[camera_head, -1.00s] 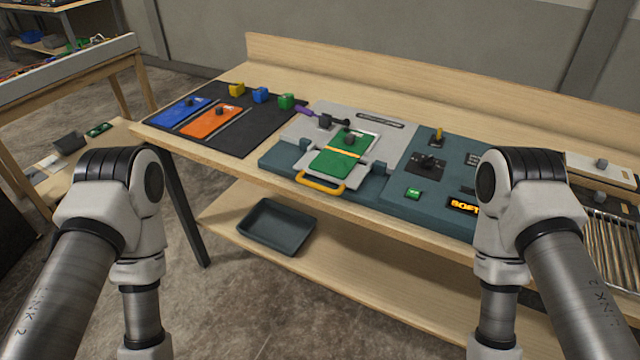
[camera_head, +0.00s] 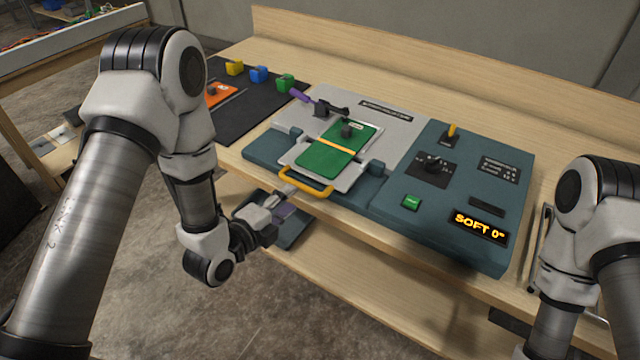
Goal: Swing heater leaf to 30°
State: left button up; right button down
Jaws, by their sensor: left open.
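The heater leaf is a pale plate carrying a green panel (camera_head: 336,149) with an orange stripe, lying flat on the teal and grey console (camera_head: 402,146). A yellow handle (camera_head: 306,181) sticks out at its front edge. The console display (camera_head: 480,227) reads "SOFT 0°". My left gripper (camera_head: 284,194) is open, just in front of and below the yellow handle, close to it; I cannot tell whether it touches. My right arm shows at the right edge, but its gripper is out of view.
A purple-handled clamp (camera_head: 320,105) sits behind the leaf. A black knob (camera_head: 433,165), a yellow lever (camera_head: 452,132) and a green button (camera_head: 411,202) are on the console's right part. Yellow, blue and green blocks (camera_head: 259,74) stand on a black mat.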

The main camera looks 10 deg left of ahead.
aim_at(304, 189)
pick_arm(q)
jog(key=shift+r+p+x, duration=0.2)
jog(key=shift+p+x, duration=0.3)
jog(key=shift+x, duration=0.5)
jog(key=x, duration=0.5)
jog(key=shift+d+f+p, duration=0.15)
jog(key=shift+d+p, duration=0.1)
jog(key=shift+p, duration=0.15)
jog(key=shift+a, duration=0.1)
jog(key=shift+s+a, duration=0.15)
grip_shut()
